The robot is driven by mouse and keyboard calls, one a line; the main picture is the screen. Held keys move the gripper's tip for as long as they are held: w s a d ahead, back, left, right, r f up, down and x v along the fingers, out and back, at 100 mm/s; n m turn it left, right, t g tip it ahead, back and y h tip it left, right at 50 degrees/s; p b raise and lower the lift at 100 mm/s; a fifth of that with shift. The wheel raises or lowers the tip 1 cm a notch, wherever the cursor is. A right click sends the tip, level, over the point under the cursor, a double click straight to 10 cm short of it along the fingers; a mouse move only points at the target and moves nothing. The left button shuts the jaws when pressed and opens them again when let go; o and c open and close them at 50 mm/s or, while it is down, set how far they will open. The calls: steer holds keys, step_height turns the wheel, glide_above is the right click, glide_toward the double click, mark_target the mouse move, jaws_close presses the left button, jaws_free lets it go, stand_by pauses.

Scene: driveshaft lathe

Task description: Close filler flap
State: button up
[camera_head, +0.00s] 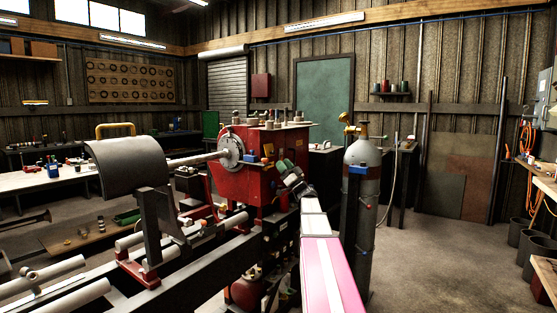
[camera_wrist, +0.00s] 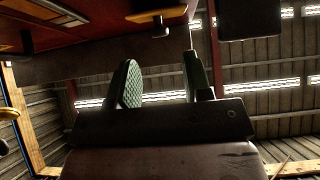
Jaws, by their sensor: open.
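The red lathe headstock (camera_head: 255,160) stands in the middle of the head view, with a chuck on its left side. My gripper (camera_head: 290,170) is close to its right side, low in front of it. In the wrist view my gripper (camera_wrist: 160,62) shows two green-padded fingers set apart, with nothing between them. A red surface (camera_wrist: 60,35) fills the upper left there, and a small tan tab (camera_wrist: 157,14) lies beyond the fingertips. I cannot tell whether this tab is the filler flap, and I cannot pick out the flap in the head view.
A grey gas cylinder (camera_head: 362,190) stands just right of my arm. A curved grey guard (camera_head: 125,162) and lathe rails (camera_head: 180,285) lie to the left. A dark block (camera_wrist: 250,18) shows at the wrist view's top right.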

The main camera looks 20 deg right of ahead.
mark_target(271, 150)
steer(key=shift+v, duration=2.7)
steer(key=shift+o, duration=0.2)
step_height(271, 150, up, 9)
steer(key=s+d+g+h, duration=0.2)
steer(key=s+g+h, duration=0.1)
steer(key=g+h, duration=0.35)
steer(key=x, duration=1.1)
steer(key=shift+a+g+y, duration=0.2)
steer(key=shift+g+y, duration=0.15)
steer(key=shift+s, duration=0.1)
jaws_close()
